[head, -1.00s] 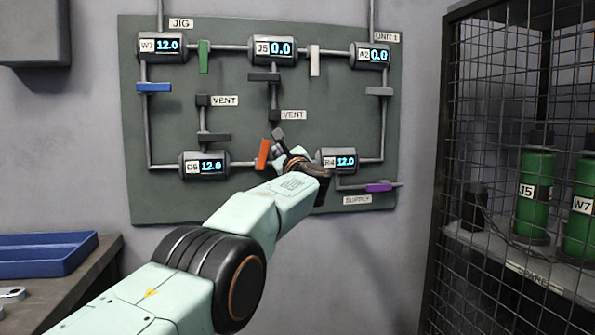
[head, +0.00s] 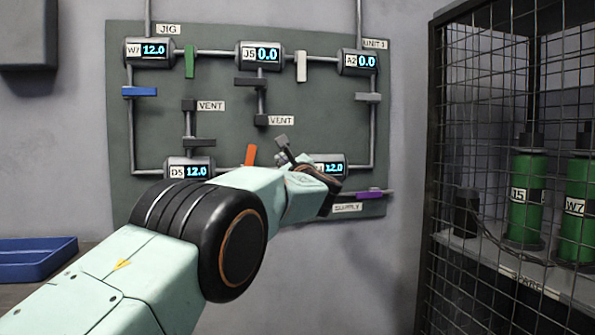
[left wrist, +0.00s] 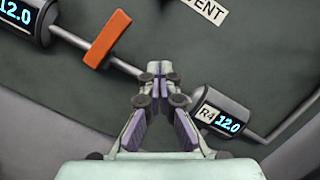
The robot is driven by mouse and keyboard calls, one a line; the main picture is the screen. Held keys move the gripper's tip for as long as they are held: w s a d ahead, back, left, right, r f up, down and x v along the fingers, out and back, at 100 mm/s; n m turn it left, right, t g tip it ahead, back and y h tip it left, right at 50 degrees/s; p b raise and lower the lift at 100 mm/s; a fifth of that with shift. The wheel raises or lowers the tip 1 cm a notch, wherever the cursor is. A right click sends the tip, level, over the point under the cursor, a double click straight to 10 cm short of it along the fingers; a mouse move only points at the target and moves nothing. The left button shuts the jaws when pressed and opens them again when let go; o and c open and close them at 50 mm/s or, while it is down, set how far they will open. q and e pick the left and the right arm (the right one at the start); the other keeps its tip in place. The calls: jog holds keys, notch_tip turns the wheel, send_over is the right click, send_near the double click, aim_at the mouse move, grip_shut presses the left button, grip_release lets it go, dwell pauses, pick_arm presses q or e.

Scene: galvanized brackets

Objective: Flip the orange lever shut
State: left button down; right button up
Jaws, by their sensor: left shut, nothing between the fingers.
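The orange lever (head: 250,154) is on the lower pipe of the wall panel, between the D5 and R4 gauges. In the head view it stands nearly upright, and my arm hides its lower part. In the left wrist view the lever (left wrist: 107,40) lies crosswise to the pipe. My left gripper (head: 283,143) is to the right of the lever and apart from it. In the left wrist view its fingertips (left wrist: 153,70) are together and empty, in front of the pipe between the lever and R4. My right gripper is not in view.
The panel (head: 330,120) carries other levers: blue (head: 139,91), green (head: 189,62), white (head: 301,67), purple (head: 369,195) and several grey ones. The R4 gauge (left wrist: 220,115) is close right of the gripper. A mesh cage (head: 505,60) with green cylinders stands at right. A blue tray (head: 35,262) is lower left.

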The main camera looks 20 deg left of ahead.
pick_arm(q)
jog(key=r+v, duration=0.1)
jog(key=v, duration=0.6)
jog(key=shift+d, duration=0.4)
jog(key=shift+w+f, duration=0.1)
jog(key=shift+w, duration=0.05)
